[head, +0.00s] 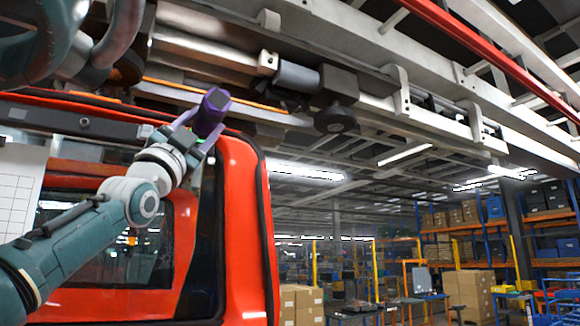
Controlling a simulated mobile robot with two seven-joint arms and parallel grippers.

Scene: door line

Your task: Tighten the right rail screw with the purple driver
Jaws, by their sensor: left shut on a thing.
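The rail runs from upper left to right and carries a dark motor unit (298,77). I cannot make out the right rail screw clearly.
The red door (245,215) with its glass fills the lower left, close to my left arm. White beams and a red bar (490,40) cross overhead. Shelves with boxes (470,212) stand far back right. The space right of the door is open.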

